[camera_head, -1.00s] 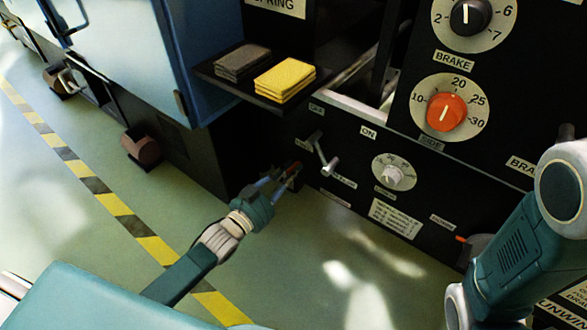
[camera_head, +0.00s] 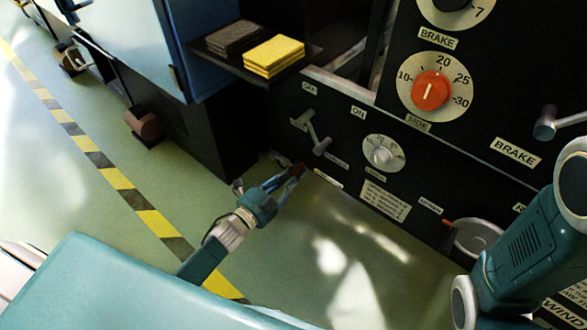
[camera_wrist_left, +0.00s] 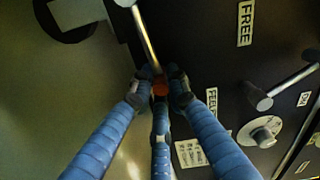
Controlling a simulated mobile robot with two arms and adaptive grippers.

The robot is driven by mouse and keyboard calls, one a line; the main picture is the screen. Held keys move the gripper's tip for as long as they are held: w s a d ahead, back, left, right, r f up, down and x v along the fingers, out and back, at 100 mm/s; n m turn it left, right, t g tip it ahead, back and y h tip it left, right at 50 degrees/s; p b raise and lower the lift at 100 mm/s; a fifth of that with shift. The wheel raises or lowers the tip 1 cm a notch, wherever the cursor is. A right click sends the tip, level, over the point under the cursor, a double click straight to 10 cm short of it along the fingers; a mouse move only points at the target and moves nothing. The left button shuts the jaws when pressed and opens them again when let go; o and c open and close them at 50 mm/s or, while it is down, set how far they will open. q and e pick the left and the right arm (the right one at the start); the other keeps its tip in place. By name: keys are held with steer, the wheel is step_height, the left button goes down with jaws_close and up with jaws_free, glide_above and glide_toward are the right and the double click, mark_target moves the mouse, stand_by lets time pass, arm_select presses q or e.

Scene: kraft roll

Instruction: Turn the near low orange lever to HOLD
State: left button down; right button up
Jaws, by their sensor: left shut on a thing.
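The low lever has an orange tip (camera_wrist_left: 160,88) and a bare metal shaft (camera_wrist_left: 147,40), which runs up from the tip in the left wrist view. My left gripper (camera_wrist_left: 160,84) is shut on the orange tip, with fingers on both sides of it. In the head view, my left gripper (camera_head: 293,173) is at the foot of the black panel (camera_head: 345,185), left of and below a grey T-shaped handle (camera_head: 317,135). There the fingers mostly hide the lever. A FREE label (camera_wrist_left: 245,22) is readable in the wrist view. I cannot make out a HOLD label.
A white dial (camera_head: 383,153) and the T-handle stick out of the panel near my left gripper. A shelf with yellow pads (camera_head: 273,56) is above. Another orange tip (camera_head: 447,223) shows by a round part at right. Green floor (camera_head: 330,260) is clear in front.

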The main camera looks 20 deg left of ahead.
arm_select(q)
steer(key=shift+f, duration=0.55)
steer(key=c, duration=1.7)
jaws_free()
steer(key=shift+s, duration=0.1)
steer(key=v, duration=1.2)
